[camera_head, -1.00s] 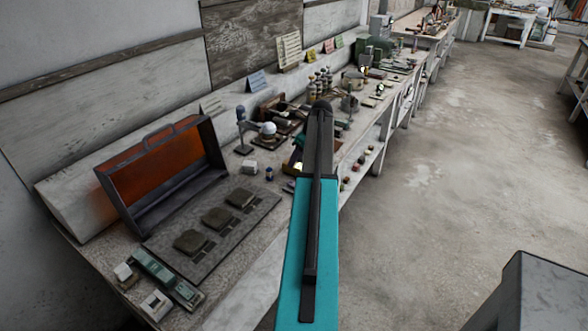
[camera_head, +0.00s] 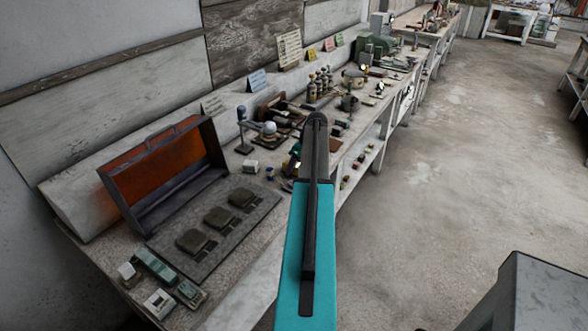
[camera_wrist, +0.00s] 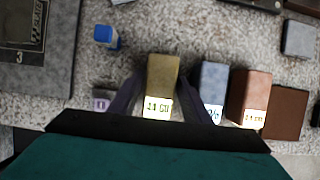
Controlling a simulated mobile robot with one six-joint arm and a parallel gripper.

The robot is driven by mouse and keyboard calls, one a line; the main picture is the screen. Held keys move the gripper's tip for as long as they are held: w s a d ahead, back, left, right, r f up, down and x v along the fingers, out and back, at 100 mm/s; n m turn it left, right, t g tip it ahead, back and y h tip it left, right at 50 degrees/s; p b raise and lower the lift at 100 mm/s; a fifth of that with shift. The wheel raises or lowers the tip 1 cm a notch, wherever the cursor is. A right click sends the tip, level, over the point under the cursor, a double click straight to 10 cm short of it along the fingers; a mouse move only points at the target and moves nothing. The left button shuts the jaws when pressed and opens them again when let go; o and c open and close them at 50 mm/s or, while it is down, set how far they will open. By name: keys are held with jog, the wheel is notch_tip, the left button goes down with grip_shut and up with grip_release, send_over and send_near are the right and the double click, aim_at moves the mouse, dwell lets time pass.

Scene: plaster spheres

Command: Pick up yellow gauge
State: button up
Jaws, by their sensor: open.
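The yellow gauge (camera_wrist: 162,82) is a small dull-yellow block with a bright label on its near end, seen in the wrist view at the middle. My gripper (camera_wrist: 161,79) is open, with one dark finger on each side of the gauge. Whether either finger touches it I cannot tell. In the head view my arm covers much of this part of the bench, and the gripper's fingers cannot be made out there.
A blue-grey block (camera_wrist: 213,82) stands close right of the gauge, then an orange-brown block (camera_wrist: 250,92) and a brown block (camera_wrist: 287,110). A purple block (camera_wrist: 102,97) is at the left. A small blue item (camera_wrist: 106,36) lies behind. A dark plate (camera_wrist: 52,85) is far left.

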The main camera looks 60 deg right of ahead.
jog(key=c, duration=0.9)
jog(key=shift+c, duration=0.2)
jog(key=shift+r, duration=0.2)
jog(key=shift+r+b, duration=0.35)
jog(key=shift+r, duration=0.05)
jog(key=shift+b+v, duration=0.75)
jog(key=shift+v, duration=0.45)
jog(key=s+r+b, duration=0.1)
jog(key=s+b, duration=0.2)
jog(key=s, duration=1.2)
jog(key=shift+d+r+b, duration=0.3)
jog(key=shift+d+b, duration=0.05)
jog(key=shift+d, duration=0.1)
